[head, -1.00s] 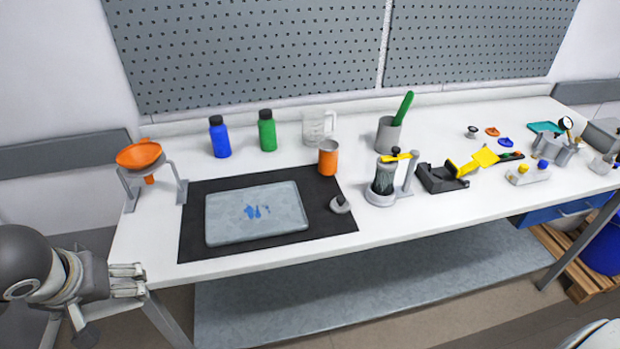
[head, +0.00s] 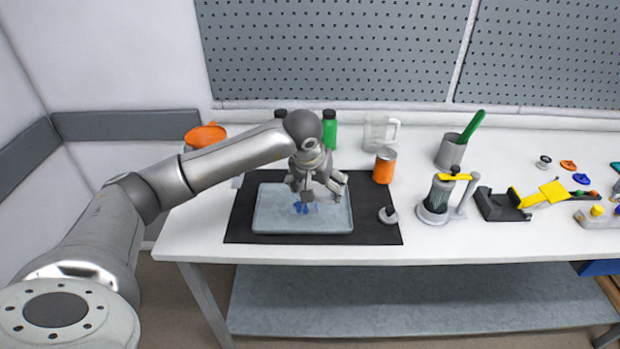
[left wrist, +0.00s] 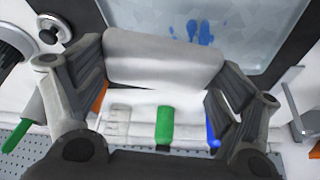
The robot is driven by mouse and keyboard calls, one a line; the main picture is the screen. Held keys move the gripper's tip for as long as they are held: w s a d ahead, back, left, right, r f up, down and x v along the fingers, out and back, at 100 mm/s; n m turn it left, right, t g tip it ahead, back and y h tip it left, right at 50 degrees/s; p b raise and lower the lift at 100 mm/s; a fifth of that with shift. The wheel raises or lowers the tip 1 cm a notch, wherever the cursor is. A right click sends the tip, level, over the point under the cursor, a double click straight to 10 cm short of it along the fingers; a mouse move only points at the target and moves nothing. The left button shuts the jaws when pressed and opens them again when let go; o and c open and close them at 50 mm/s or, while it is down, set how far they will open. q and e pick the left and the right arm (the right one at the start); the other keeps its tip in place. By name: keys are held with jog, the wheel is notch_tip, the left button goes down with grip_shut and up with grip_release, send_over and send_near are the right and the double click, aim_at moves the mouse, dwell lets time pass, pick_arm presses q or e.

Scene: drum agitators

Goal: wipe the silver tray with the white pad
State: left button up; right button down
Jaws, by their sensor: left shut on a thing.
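The silver tray (head: 275,224) lies on a black mat with a blue smear (head: 302,207) near its middle; the smear also shows in the left wrist view (left wrist: 200,31). My left gripper (head: 314,194) is over the tray, close to the smear, fingers pointing down. In the left wrist view it is shut on the white pad (left wrist: 163,57), a pale block spanning between the fingers. I cannot tell whether the pad touches the tray. The fingers hide part of the tray's back right. My right gripper is not in view.
The mat (head: 378,238) holds a small grey knobbed piece (head: 388,215) right of the tray. My left arm partly hides the orange funnel (head: 205,135). The front table strip is clear.

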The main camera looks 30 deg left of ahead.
pick_arm(q)
send_over(304, 207)
jog(key=s, duration=0.1)
jog(key=f, duration=0.2)
jog(key=shift+d+f+n+y+b, duration=0.2)
jog(key=shift+f+b, duration=0.1)
jog(key=shift+f, duration=0.2)
jog(key=shift+d+f+n+y+b, duration=0.1)
jog(key=shift+f+n+b, duration=0.15)
jog(key=shift+f, duration=0.2)
jog(key=shift+f+b, duration=1)
jog(key=shift+f, duration=1)
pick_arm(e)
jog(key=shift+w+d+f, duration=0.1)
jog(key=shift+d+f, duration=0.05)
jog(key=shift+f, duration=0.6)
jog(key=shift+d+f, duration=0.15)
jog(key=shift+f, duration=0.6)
pick_arm(q)
jog(key=shift+a, duration=0.1)
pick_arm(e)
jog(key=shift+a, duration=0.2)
pick_arm(q)
jog(key=shift+f+b, duration=0.9)
jog(key=shift+f, duration=0.05)
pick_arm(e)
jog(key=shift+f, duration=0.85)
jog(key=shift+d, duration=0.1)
